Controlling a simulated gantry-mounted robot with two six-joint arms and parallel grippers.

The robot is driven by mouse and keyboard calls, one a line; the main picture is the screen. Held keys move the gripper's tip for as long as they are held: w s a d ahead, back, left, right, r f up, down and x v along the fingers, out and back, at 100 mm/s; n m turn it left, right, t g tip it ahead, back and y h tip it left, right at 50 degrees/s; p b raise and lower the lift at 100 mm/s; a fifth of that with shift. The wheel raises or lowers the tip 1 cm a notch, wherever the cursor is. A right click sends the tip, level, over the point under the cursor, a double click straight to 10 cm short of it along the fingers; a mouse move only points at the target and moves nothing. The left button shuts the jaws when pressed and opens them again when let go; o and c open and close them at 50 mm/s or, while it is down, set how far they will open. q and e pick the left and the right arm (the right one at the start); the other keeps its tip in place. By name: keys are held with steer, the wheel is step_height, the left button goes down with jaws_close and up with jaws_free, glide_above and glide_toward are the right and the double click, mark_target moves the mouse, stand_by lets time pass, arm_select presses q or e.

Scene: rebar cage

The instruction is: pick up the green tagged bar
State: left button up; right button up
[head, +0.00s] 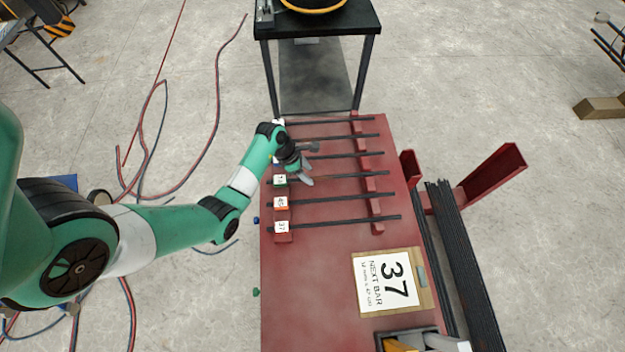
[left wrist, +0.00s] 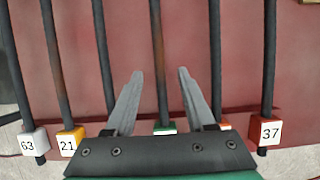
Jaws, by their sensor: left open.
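The green tagged bar (head: 345,175) lies across the red table among several parallel dark bars. Its green tag (head: 281,180) is at its left end. In the left wrist view the green tag (left wrist: 165,128) is partly hidden behind my gripper body. My left gripper (head: 311,164) is open and empty, over the tag-end part of the bars. In the left wrist view the green tagged bar (left wrist: 159,45) runs between the two spread fingers of the gripper (left wrist: 160,73). I cannot tell how high the fingers are above it. My right gripper is not in view.
An orange tagged bar (head: 345,199) and a bar tagged 37 (head: 345,221) lie nearer. A card reading 37 NEXT BAR (head: 385,282) sits on the red table (head: 315,300). Dark rods (head: 465,260) lie along its right side. A black-topped stand (head: 330,25) is behind.

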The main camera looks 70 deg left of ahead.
arm_select(q)
steer(key=x, duration=0.2)
steer(key=shift+f+b, duration=0.25)
steer(key=shift+b, duration=0.05)
steer(key=shift+w, duration=0.1)
jaws_close()
steer(key=shift+r, duration=0.1)
stand_by(0.9)
